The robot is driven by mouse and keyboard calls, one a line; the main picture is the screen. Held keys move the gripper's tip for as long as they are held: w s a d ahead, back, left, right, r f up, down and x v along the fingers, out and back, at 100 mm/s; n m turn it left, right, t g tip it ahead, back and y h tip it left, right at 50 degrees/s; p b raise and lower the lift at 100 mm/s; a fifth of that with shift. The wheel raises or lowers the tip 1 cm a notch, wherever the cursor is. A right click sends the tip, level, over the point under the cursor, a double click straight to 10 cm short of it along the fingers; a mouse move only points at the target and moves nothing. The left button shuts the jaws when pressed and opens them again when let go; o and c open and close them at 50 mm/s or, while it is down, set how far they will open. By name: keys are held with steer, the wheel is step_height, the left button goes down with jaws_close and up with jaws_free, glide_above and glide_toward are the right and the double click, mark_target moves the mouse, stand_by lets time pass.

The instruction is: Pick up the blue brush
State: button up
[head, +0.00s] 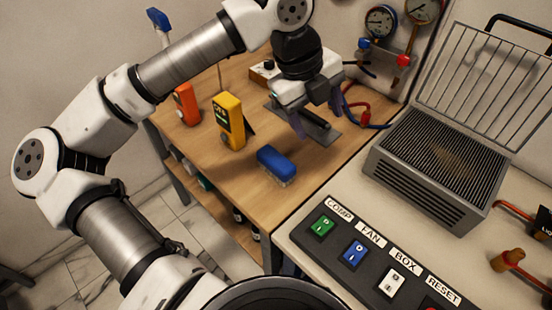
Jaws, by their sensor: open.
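The blue brush (277,163) lies on the wooden table near its front edge, with pale bristles along its lower side. My gripper (318,122) points down above the table, behind the brush and to its right in the head view. It is apart from the brush, and its fingers look purplish. Nothing shows between the fingers, though a flat grey tool with a dark handle (316,119) lies behind and partly hidden by them.
A yellow meter (229,121) and an orange meter (187,104) stand on the table to the left. On the right are a grey vented box (425,165) with a raised wire lid, a switch panel (345,240), red and blue hoses and wall gauges (380,22). Wood around the brush is clear.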

mark_target(276, 158)
steer(key=a+f+n+y, duration=0.1)
steer(key=a+f, duration=0.1)
steer(key=f, duration=0.2)
steer(key=w+a+f+n+y+p, duration=0.1)
steer(key=a+f, duration=0.1)
steer(key=f, duration=0.2)
steer(key=w+a+f+n+y, duration=0.1)
steer(key=a+f, duration=0.1)
steer(key=f, duration=0.1)
steer(key=shift+a+f+y, duration=0.4)
steer(key=shift+w+a+f+p, duration=0.15)
steer(key=shift+f+p, duration=0.3)
steer(key=shift+f, duration=0.5)
steer(key=shift+w+f+p, duration=0.15)
steer(key=shift+f+p, duration=0.3)
steer(key=shift+f, duration=0.5)
steer(key=shift+w+a+f+p, duration=0.15)
steer(key=shift+f+p, duration=0.3)
steer(key=shift+f, duration=0.5)
steer(key=c, duration=1.1)
